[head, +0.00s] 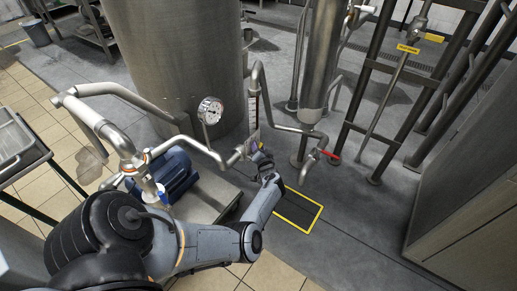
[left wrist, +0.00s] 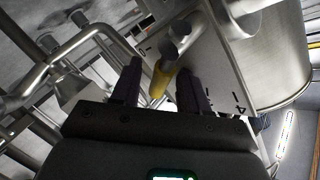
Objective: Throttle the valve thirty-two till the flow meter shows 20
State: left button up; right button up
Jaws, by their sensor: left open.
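My left gripper (head: 263,161) is at the pipe beside the big steel tank. In the left wrist view its two dark fingers (left wrist: 157,88) are apart, with a yellow valve handle (left wrist: 160,80) between them. I cannot tell whether either finger touches the handle. A pale plate with dark marks (left wrist: 238,101) lies behind the right finger; I cannot read it as a valve number. An upright tube with a scale (head: 253,110), which looks like the flow meter, stands just above the gripper. Its reading is too small to tell. My right gripper is not in view.
A round dial gauge (head: 210,110) stands left of the gripper, and a blue motor (head: 172,176) sits below it. A red-handled valve (head: 330,156) is on the pipe to the right. Another yellow-handled valve (head: 431,37) is at the upper right. The yellow-framed floor patch (head: 297,207) is clear.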

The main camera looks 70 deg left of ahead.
pick_arm(q)
jog(key=p+v, duration=0.5)
jog(key=v, duration=0.5)
jog(key=shift+d+p, duration=0.3)
jog(key=shift+p, duration=0.1)
jog(key=shift+r, duration=0.1)
jog(key=shift+s, duration=0.15)
